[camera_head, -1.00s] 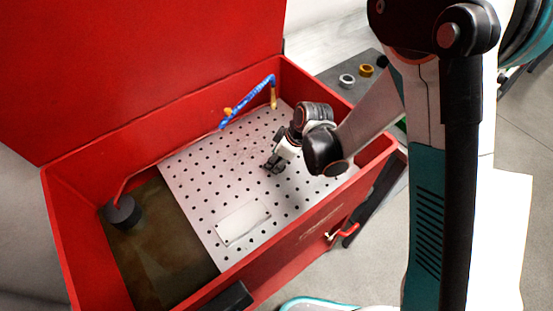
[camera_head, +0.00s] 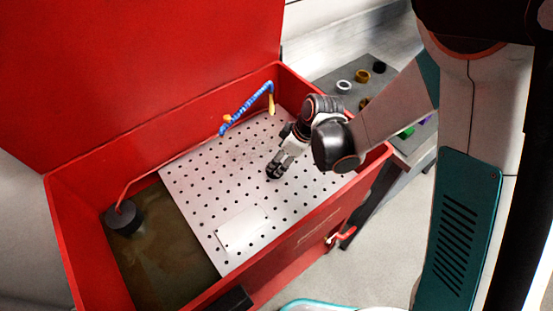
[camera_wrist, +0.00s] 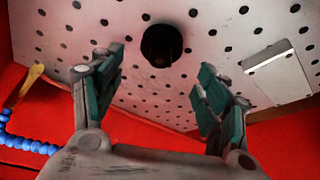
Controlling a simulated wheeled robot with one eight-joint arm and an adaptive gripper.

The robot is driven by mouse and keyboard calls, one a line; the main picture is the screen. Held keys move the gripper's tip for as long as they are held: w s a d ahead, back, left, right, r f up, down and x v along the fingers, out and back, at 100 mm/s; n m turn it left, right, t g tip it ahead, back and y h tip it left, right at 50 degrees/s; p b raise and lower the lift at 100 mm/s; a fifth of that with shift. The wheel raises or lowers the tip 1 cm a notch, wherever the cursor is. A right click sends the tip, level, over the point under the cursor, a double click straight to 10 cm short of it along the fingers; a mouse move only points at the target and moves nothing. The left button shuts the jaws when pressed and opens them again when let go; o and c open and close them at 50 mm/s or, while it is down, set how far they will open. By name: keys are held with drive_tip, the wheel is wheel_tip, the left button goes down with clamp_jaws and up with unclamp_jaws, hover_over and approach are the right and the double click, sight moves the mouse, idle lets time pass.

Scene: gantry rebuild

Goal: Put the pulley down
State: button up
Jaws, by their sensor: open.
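The pulley is a small black round piece with a dark centre (camera_wrist: 162,45). In the wrist view it sits on the perforated light-grey plate (camera_wrist: 225,20), ahead of my gripper (camera_wrist: 162,68). My gripper's two teal-padded fingers are spread wide, one on each side of the pulley in the picture, with clear gaps and nothing held between them. In the head view my gripper (camera_head: 275,168) points down over the right-middle of the plate (camera_head: 200,190). There I cannot clearly tell the pulley from the dark fingertips.
The plate lies in a red tub (camera_head: 330,215) with raised walls and an open lid (camera_head: 140,70). A blue segmented hose (camera_head: 245,107) with a brass nozzle stands at its back wall. A black cylinder (camera_head: 123,217) is at left. A side table (camera_head: 352,103) holds several rings.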

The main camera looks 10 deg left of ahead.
drive_tip(key=p+v, duration=0.1)
drive_tip(key=v, duration=0.5)
